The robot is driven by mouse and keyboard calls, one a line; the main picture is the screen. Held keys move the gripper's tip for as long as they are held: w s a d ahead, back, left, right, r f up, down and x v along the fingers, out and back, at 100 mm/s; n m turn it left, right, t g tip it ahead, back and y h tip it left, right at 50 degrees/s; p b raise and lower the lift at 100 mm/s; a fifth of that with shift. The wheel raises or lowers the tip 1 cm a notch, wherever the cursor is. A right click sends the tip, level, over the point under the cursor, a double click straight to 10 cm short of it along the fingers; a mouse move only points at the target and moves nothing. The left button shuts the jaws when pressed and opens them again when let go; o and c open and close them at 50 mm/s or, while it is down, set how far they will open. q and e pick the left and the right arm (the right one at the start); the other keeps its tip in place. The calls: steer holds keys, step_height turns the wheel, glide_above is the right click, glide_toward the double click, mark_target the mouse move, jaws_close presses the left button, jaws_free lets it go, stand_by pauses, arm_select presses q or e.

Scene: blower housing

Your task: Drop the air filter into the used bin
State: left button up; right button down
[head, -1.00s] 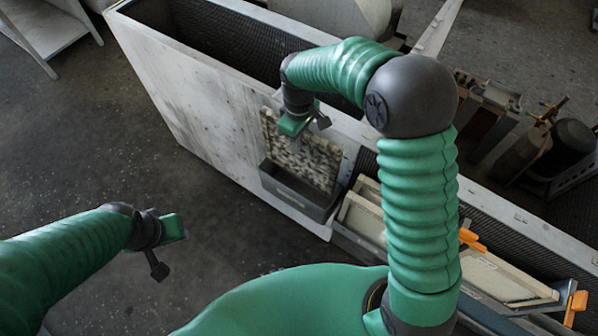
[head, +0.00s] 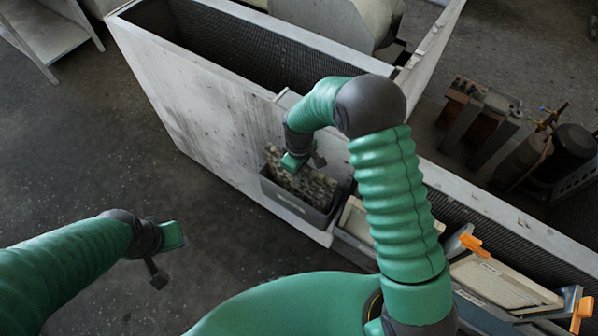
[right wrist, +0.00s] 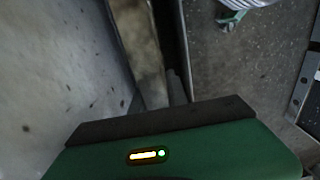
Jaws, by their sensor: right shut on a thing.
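The air filter (head: 312,186), a dirty mottled beige panel, is partly down inside the dark grey bin (head: 292,204) on the front of the pale housing. Its upper part stands above the bin's rim. My right gripper (head: 303,162) is shut on the filter's top edge, just above the bin. In the right wrist view the filter (right wrist: 143,45) runs away from the gripper between the pale housing wall and a dark edge. The filter's lower end is hidden in the bin. My left gripper (head: 169,256) is open and empty over the floor at left.
The pale housing wall (head: 205,105) rises behind the bin, with an open dark mesh-lined cavity above. To the right are cream filter panels (head: 495,284) and orange-handled clamps (head: 472,243). The floor (head: 75,165) at left is clear. A shelf stands at top left.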

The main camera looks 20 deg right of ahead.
steer(key=shift+f, duration=0.5)
steer(key=c, duration=1.3)
jaws_free()
step_height(320, 180, up, 13)
steer(key=shift+f+p, duration=0.15)
steer(key=shift+p, duration=0.4)
steer(key=shift+r, duration=0.3)
steer(key=shift+s+d+r+m+t+p, duration=0.4)
steer(key=shift+s+d+r+m, duration=0.6)
steer(key=shift+s, duration=1.7)
steer(key=shift+s+d+r+m+t+p, duration=0.45)
steer(key=shift+s+m, duration=1.1)
steer(key=shift+s, duration=1.2)
steer(key=shift+s+d+r+m+t+p, duration=0.25)
steer(key=shift+s+d+r+m+t, duration=0.7)
steer(key=shift+s, duration=1.75)
